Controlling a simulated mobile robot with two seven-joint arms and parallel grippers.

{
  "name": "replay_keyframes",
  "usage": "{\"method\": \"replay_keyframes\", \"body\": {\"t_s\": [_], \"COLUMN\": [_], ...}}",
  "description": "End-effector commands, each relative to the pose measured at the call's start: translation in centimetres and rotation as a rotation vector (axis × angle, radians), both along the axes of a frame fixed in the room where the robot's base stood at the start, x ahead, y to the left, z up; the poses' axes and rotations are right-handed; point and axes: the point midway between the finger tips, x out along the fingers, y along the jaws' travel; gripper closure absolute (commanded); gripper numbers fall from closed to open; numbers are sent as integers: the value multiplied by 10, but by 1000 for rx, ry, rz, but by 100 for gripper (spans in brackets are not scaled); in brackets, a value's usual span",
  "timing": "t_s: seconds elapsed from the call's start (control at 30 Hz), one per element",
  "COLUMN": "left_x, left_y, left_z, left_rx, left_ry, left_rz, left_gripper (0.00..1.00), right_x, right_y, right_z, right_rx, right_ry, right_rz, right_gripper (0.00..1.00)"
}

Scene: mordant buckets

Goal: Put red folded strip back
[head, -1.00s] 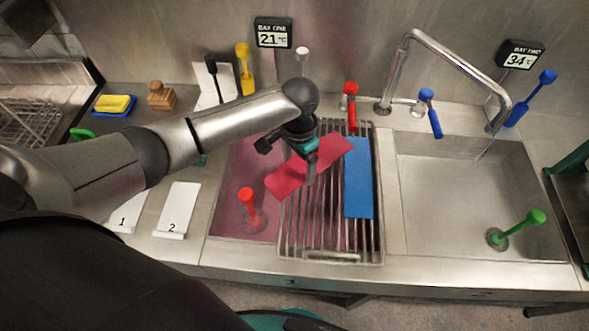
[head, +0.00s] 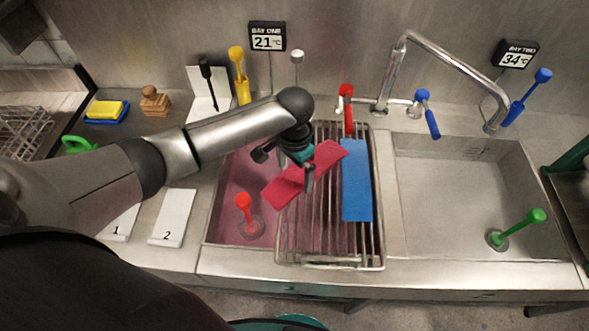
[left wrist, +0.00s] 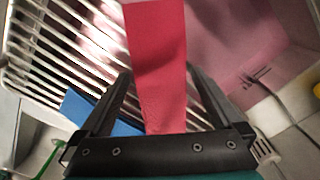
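The red folded strip (head: 285,187) is over the left part of the wire rack, slanting up to the right, its left end over the pink liquid. Whether the strip touches the rack is unclear. A blue strip (head: 356,185) lies flat on the rack's right side, and its corner shows in the left wrist view (left wrist: 80,106). My right gripper is out of view.
The rack (head: 325,225) spans the left basin, which holds pink liquid (head: 225,215) and a red plug (head: 244,205). The right basin (head: 460,190) has a green plug (head: 535,216). Cards 1 (head: 122,222) and 2 (head: 175,213) lie left. The tap (head: 395,65) stands behind.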

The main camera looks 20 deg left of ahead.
Motion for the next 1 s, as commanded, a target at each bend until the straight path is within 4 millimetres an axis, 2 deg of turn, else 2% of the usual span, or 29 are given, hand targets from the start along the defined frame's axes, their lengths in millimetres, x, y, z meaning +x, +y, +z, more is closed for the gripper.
{"method": "replay_keyframes", "body": {"t_s": [0.17,0.27,0.7,0.83,1.0], "left_x": [1,1,1,0,0], "left_y": [0,0,0,0,0], "left_z": [3,12,105,121,130], "left_rx": [0,0,-1,-2,0], "left_ry": [-2,-4,-4,-1,0], "left_rz": [0,0,0,0,1], "left_gripper": [0,0,0,0,0], "right_x": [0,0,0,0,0], "right_y": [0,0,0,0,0], "right_z": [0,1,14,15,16], "right_rx": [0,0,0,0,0], "right_ry": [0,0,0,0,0], "right_rz": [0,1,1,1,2], "right_gripper": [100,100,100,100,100]}}
